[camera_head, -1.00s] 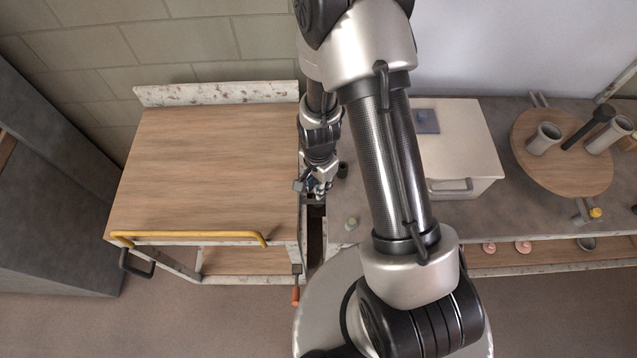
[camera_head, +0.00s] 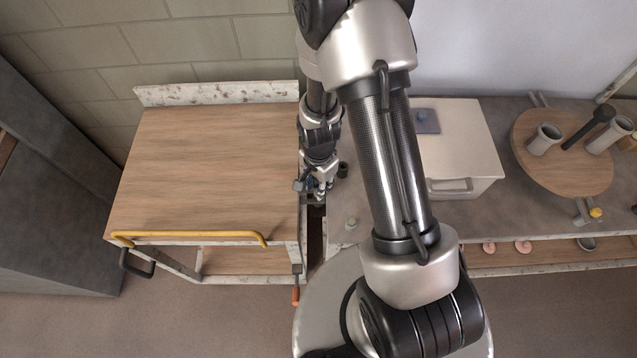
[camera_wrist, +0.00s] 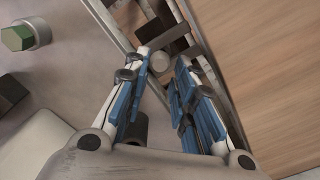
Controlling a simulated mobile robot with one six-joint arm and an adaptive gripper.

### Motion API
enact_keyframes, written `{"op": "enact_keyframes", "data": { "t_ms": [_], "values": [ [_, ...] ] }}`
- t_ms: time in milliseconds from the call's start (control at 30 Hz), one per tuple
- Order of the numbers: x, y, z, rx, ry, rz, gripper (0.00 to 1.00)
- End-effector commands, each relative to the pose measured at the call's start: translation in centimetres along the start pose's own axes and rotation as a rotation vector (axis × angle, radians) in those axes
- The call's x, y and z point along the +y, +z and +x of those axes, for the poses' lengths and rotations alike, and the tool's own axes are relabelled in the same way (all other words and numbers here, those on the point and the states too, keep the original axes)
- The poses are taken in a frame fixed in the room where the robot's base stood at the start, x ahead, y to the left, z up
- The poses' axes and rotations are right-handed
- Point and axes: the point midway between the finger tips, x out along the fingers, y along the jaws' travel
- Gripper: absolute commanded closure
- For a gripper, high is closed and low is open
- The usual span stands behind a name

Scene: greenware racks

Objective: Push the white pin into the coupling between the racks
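My gripper (camera_wrist: 163,59) points down at the gap between the two racks. Its two blue-padded fingers lean inward, with their tips a little apart. A pale round piece, apparently the white pin (camera_wrist: 159,63), shows between the tips in the wrist view. It sits nearer the left tip, and I cannot tell whether either finger touches it. A grey part, perhaps the coupling (camera_wrist: 181,50), lies just beyond it. How deep the pin sits is hidden. In the head view my gripper (camera_head: 321,192) is over the gap and covers the pin and coupling.
The left rack has a bare wooden top (camera_head: 200,170) and a yellow handle (camera_head: 190,238). The right grey bench (camera_head: 465,210) carries a pale box (camera_head: 465,140), a round board (camera_head: 560,175) with cups, a dark cup (camera_head: 343,170) and a green-topped knob (camera_head: 351,223).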

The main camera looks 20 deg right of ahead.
Motion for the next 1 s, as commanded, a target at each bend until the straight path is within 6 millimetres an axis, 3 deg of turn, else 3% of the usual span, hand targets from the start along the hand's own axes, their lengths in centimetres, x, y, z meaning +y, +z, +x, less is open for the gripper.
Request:
{"op": "enact_keyframes", "data": {
  "t_ms": [200,567,767,1000],
  "values": [
    [0.1,0.1,0.1,-0.001,0.003,0.000,0.58],
    [0.1,0.0,-0.2,-0.001,0.002,0.000,0.58],
    [-0.1,0.0,-3.1,0.002,-0.003,0.000,0.58],
    [-0.1,-0.1,-8.3,0.002,-0.004,0.000,0.58]
  ]
}}
